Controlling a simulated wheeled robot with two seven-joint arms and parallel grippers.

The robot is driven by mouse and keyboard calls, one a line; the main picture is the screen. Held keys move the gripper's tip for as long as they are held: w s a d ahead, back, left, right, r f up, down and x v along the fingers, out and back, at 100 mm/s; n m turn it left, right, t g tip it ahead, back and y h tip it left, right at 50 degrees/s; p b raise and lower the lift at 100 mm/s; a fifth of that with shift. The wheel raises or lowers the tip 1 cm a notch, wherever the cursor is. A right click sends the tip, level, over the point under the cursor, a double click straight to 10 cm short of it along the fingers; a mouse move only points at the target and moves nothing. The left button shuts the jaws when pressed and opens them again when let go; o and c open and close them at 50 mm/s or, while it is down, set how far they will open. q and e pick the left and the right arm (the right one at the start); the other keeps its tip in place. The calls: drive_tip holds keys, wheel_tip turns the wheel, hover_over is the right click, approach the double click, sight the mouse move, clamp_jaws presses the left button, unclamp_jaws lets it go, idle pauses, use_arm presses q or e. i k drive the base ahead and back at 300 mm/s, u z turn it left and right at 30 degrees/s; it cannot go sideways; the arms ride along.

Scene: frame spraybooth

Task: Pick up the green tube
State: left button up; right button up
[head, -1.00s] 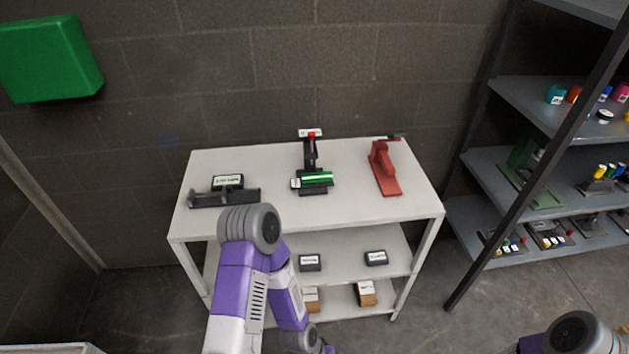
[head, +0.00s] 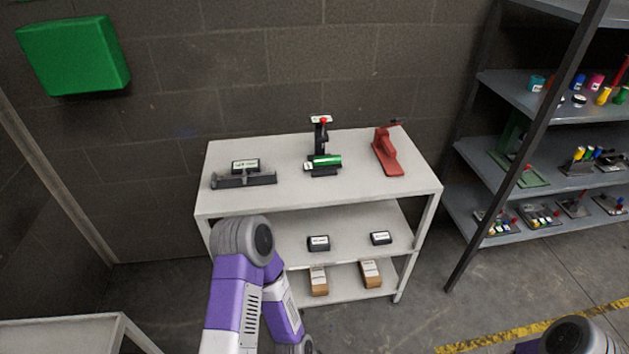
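The green tube (head: 325,161) lies across a small black stand on the top of the white shelf table (head: 300,193), near the middle. It has a white end or label at its left. The black stand (head: 321,138) rises behind the tube and carries a white tag and a red part at its top. My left arm, purple and white, comes up from the bottom in front of the table's left part; its gripper is not visible. Only a grey joint of my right arm shows at the bottom right; its gripper is out of view.
A grey holder (head: 244,180) with a black labelled box (head: 245,166) sits left of the tube. A red device (head: 386,153) sits right. Lower shelves hold black boxes (head: 318,243) and brown boxes (head: 371,274). A dark rack (head: 514,166) stands right. A green box (head: 73,55) hangs on the wall.

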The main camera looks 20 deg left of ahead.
sight(334, 161)
drive_tip(key=z, duration=0.1)
drive_tip(key=k, duration=0.5)
drive_tip(key=u, duration=1.4)
drive_tip(key=i, duration=0.95)
drive_tip(key=u, duration=0.3)
